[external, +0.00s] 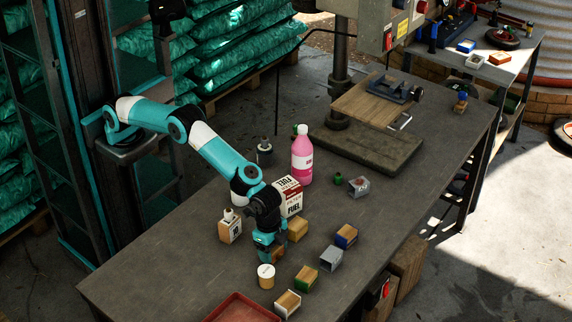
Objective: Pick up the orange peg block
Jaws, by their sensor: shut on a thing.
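My gripper (267,254) is low over the near part of the workbench, pointing down.
A white-lidded jar (266,277) stands close in front of my gripper. Green (306,279), grey (330,258), blue (346,236) and white-faced (288,304) blocks lie to the right and front. A fuel can (289,196) and pink bottle (302,155) stand behind. A red tray (242,307) is in front.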

